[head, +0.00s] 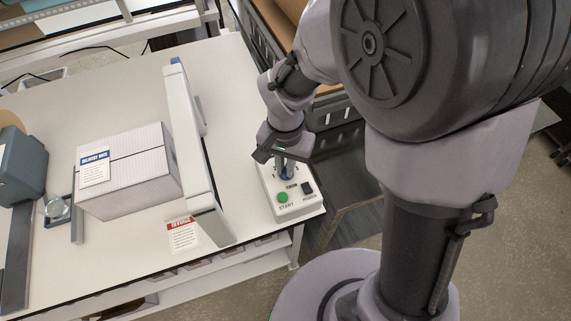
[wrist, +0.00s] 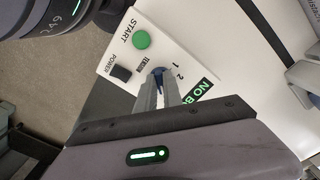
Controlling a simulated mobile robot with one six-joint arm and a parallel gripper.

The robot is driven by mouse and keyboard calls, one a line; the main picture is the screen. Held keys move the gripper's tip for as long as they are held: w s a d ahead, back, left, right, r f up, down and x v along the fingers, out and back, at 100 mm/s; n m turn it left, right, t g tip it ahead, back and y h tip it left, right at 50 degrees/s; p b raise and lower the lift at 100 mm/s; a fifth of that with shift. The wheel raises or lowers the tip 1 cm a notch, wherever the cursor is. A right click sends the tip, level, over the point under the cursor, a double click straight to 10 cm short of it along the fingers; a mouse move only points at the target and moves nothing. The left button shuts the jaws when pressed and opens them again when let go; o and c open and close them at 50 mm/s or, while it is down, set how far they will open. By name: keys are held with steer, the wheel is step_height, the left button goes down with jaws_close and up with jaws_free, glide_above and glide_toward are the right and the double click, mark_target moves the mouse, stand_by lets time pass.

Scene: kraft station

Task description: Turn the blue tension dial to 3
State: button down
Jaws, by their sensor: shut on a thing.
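The blue tension dial (wrist: 158,73) sits on a white control box (head: 292,208) at the right edge of the table. In the wrist view the numbers 1 and 2 show beside the dial; other marks are hidden. My gripper (wrist: 158,82) is shut on the dial from above, and its fingers cover most of it. In the head view my gripper (head: 285,170) stands over the back part of the box, and a bit of blue shows between its fingers. Which number the dial points to cannot be made out.
The box also bears a green START button (head: 282,197) and a black POWER switch (head: 307,188). A long white upright panel (head: 190,150) stands left of it, with a wrapped parcel (head: 128,170) beyond. Dark crates (head: 335,120) stand behind the box.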

steer(key=n, duration=0.4)
steer(key=shift+d+r+p, duration=0.1)
steer(key=shift+p, duration=0.3)
steer(key=shift+d+n+p, duration=0.1)
steer(key=shift+n+p, duration=0.2)
steer(key=shift+n, duration=1.6)
steer(key=c, duration=1.5)
jaws_free()
